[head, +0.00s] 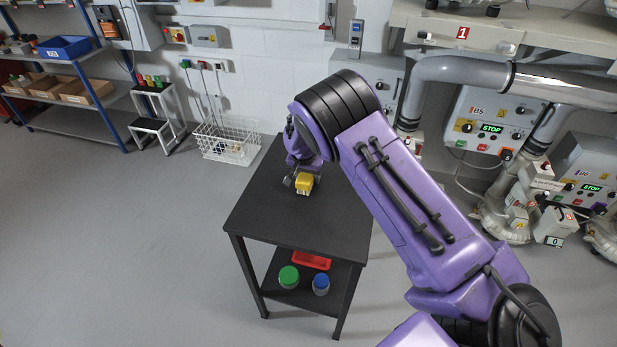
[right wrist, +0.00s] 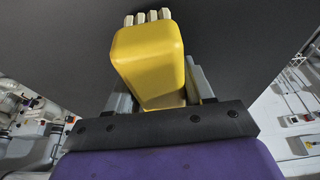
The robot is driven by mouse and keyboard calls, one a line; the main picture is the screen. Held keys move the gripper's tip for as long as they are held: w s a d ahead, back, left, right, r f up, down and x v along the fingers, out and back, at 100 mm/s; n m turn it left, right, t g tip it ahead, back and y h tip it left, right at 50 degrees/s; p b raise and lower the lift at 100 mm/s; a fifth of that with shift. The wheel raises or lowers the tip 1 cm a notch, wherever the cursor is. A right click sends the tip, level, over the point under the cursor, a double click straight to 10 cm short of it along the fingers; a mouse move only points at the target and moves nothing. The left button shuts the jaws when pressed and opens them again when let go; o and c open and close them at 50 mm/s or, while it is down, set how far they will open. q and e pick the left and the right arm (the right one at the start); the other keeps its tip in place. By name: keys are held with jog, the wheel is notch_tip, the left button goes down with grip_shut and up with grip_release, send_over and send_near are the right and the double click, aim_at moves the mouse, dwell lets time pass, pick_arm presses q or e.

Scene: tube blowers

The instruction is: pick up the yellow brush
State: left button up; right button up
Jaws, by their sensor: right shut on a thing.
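The yellow brush (head: 304,184) is at my right gripper, over the black table (head: 262,212). In the right wrist view the brush (right wrist: 148,62) is a yellow block with pale bristle tufts at its far end. My right gripper (head: 297,180) is shut on it; in the right wrist view the grey fingers (right wrist: 155,95) stand on both sides of the brush. From these views I cannot tell whether the brush touches the table top. My left gripper is not in view.
The table's lower shelf holds a red tray (head: 311,261), a green-lidded jar (head: 289,276) and a blue-lidded jar (head: 321,284). A white wire basket (head: 226,143) stands behind left. Wall machines with pipes (head: 480,128) are at the right. The floor at left is clear.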

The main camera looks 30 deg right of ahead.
jog(key=r, duration=0.2)
jog(key=r+b, duration=0.1)
jog(key=shift+s+d+r, duration=0.1)
jog(key=shift+s+r, duration=0.05)
jog(key=shift+s, duration=0.1)
jog(key=s+d+r+b, duration=0.2)
jog(key=s+r, duration=0.7)
jog(key=s, duration=0.4)
jog(key=shift+s+d+r, duration=0.15)
jog(key=shift+d, duration=0.05)
